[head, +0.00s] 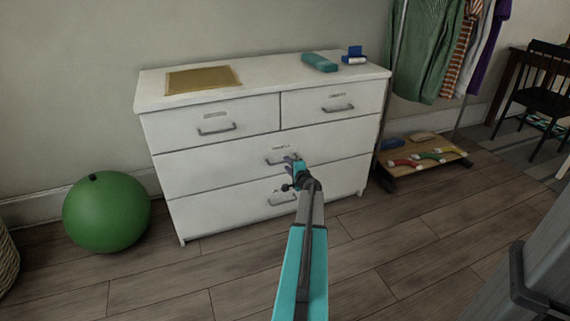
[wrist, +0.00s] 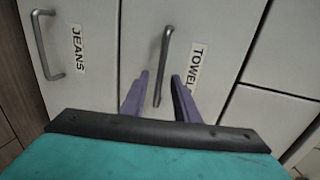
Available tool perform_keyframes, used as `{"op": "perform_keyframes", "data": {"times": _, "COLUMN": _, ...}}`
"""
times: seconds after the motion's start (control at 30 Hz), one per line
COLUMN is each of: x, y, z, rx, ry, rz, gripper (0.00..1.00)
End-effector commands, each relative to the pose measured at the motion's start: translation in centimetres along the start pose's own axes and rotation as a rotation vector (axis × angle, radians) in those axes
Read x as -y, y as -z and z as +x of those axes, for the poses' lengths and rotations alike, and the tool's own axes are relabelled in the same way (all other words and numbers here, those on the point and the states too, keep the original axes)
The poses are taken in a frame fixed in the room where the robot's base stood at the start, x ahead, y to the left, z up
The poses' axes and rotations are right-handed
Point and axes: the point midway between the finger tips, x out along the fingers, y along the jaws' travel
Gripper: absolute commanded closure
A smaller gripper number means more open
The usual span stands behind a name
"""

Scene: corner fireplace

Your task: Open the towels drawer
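The towels drawer (head: 215,162) is the wide middle drawer of a white dresser. It looks shut. Its grey bar handle (wrist: 165,55) runs lengthwise in the wrist view, beside a label (wrist: 196,68) reading "TOWEL", its end cut off by my finger. My gripper (head: 292,162) is in front of this drawer in the head view and partly covers the handle. In the wrist view my gripper (wrist: 160,85) is open, its two purple fingers apart on either side of the handle's near end. I cannot tell whether they touch it.
The jeans drawer (wrist: 85,90), with its own handle (wrist: 42,45), is below and shut. Two smaller drawers above are shut. A teal case (head: 319,62) and a tan mat (head: 203,79) lie on top. A green ball (head: 107,212) is left; a clothes rack (head: 422,158) is right.

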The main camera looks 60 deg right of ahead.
Motion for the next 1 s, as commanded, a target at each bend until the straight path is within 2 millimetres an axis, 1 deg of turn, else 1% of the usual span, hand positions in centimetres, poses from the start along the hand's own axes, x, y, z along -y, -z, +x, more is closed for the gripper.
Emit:
{"op": "perform_keyframes", "data": {"times": 0.03, "x": -0.1, "y": 0.1, "z": 0.8, "rx": 0.0, "ry": 0.0, "rz": 0.0, "gripper": 0.72}}
{"op": "perform_keyframes", "data": {"times": 0.1, "x": -0.1, "y": 0.1, "z": 1.4, "rx": 0.0, "ry": 0.0, "rz": 0.0, "gripper": 0.72}}
{"op": "perform_keyframes", "data": {"times": 0.33, "x": 0.0, "y": 0.0, "z": 3.2, "rx": 0.001, "ry": 0.0, "rz": 0.0, "gripper": 0.72}}
{"op": "perform_keyframes", "data": {"times": 0.53, "x": 0.0, "y": 0.0, "z": 3.8, "rx": 0.001, "ry": 0.0, "rz": 0.0, "gripper": 0.72}}
{"op": "perform_keyframes", "data": {"times": 0.83, "x": 0.0, "y": -0.1, "z": 3.8, "rx": 0.001, "ry": 0.0, "rz": 0.0, "gripper": 0.72}}
{"op": "perform_keyframes", "data": {"times": 1.0, "x": 0.0, "y": -0.1, "z": 3.8, "rx": 0.001, "ry": 0.0, "rz": 0.0, "gripper": 1.0}}
